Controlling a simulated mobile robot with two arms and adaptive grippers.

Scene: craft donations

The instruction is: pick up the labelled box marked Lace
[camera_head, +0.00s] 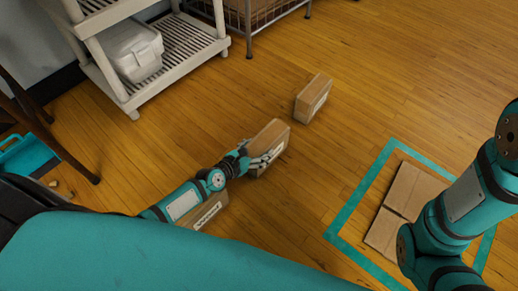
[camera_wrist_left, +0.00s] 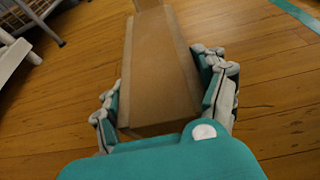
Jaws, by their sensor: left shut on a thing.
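Three brown cardboard boxes with white labels lie in a rough line on the wooden floor in the head view. My left gripper (camera_head: 258,158) is shut on the middle box (camera_head: 270,135). In the left wrist view the held box (camera_wrist_left: 158,70) sits between the two fingers (camera_wrist_left: 165,103), one on each long side. The far box (camera_head: 313,97) stands beyond it, and the near box (camera_head: 208,212) is partly hidden under my left arm. The labels are too small to read, so I cannot tell which box says Lace. My right gripper is out of view.
A teal taped square (camera_head: 345,212) on the floor at right holds flat-topped cardboard boxes (camera_head: 408,200), partly behind my right arm. A white slatted shelf (camera_head: 185,45) with a white lidded bin (camera_head: 133,50) and a wire rack (camera_head: 262,12) stand at the back. Floor beyond the boxes is clear.

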